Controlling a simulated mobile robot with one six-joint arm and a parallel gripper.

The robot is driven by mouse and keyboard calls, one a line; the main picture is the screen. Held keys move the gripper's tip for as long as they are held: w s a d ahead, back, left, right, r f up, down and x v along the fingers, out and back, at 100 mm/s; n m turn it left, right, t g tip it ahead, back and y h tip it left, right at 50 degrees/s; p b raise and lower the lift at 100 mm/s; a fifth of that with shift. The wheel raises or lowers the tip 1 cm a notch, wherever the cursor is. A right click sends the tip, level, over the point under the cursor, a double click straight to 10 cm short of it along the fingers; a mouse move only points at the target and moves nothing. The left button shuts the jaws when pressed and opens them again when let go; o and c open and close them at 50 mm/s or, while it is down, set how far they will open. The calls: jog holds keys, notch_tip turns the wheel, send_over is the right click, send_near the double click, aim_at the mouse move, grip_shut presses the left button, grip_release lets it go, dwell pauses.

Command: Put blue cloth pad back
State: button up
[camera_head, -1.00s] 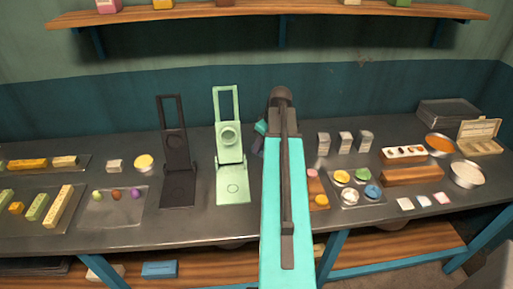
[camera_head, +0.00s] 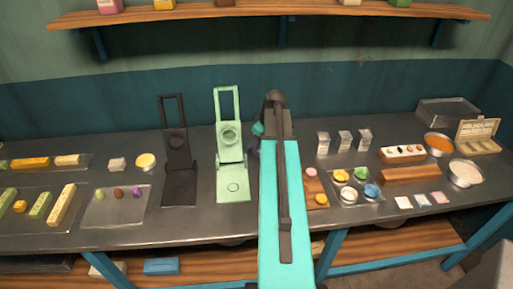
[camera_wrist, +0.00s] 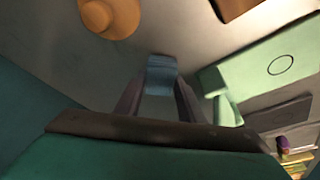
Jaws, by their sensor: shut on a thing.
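My gripper (camera_wrist: 161,100) is shut on a small blue piece, the blue cloth pad (camera_wrist: 161,72), seen between its fingertips in the wrist view. The pad is above or at the grey worktop; I cannot tell whether it touches. In the head view my own arm hides the gripper and the pad, in the middle of the table just right of the mint-green press (camera_head: 231,160). The press also shows to the right of the fingers in the wrist view (camera_wrist: 265,65).
A black press (camera_head: 178,160) stands left of the mint one. A wooden board (camera_head: 316,190) and a tray with several round dishes (camera_head: 371,200) lie right of my arm. Three small flat squares (camera_head: 422,199) lie near the front right. An orange round piece (camera_wrist: 108,15) shows in the wrist view.

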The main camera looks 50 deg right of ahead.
jog(key=shift+f, duration=0.65)
jog(key=shift+f, duration=0.2)
jog(key=o, duration=1)
jog(key=shift+r, duration=0.1)
jog(key=shift+b+v, duration=1.2)
jog(key=shift+v, duration=4.9)
